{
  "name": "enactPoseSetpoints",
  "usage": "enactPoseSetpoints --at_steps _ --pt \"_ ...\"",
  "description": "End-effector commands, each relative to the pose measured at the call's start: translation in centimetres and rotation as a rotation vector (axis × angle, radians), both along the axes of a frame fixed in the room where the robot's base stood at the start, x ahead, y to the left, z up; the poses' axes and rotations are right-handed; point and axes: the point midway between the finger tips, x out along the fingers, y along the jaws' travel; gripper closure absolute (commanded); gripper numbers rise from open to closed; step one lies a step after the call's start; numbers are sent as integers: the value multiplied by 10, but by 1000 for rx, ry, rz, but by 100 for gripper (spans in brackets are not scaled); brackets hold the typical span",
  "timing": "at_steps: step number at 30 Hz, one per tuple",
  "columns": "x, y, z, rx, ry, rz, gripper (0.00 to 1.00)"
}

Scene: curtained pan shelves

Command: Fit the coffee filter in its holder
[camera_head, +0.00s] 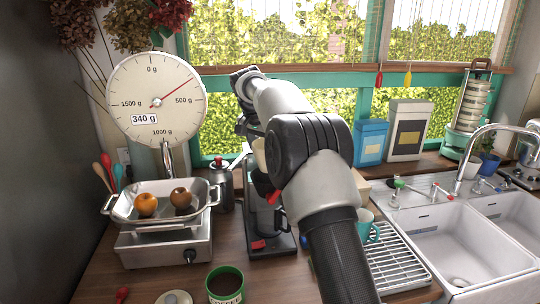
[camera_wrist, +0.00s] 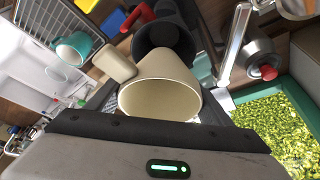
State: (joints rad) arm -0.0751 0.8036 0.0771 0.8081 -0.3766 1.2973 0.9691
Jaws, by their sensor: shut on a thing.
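The cream cone-shaped coffee filter (camera_wrist: 160,98) is in my gripper (camera_wrist: 158,105), between its two fingers, with its wide opening towards the wrist camera. A small cream part of it (camera_head: 259,153) shows left of my arm in the head view. The dark round holder (camera_wrist: 163,28) lies just beyond the filter's narrow end in the wrist view. The filter overlaps the holder's mouth there; I cannot tell whether they touch. The black coffee maker (camera_head: 258,228) stands on the counter, partly hidden by my arm.
A scale with fruit in its metal pan (camera_head: 160,205) and a moka pot (camera_head: 222,185) stand left. A green coffee tin (camera_head: 225,285) is in front. A teal mug (camera_head: 367,226), drying rack (camera_head: 398,268) and sink (camera_head: 465,250) are right. The window is behind.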

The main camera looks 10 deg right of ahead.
Motion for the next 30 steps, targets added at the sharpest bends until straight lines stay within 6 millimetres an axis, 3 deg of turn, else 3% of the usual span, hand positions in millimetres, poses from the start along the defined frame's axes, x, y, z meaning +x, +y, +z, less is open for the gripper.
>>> enactPoseSetpoints --at_steps 30 --pt "0 0 -27 0 0 0 48"
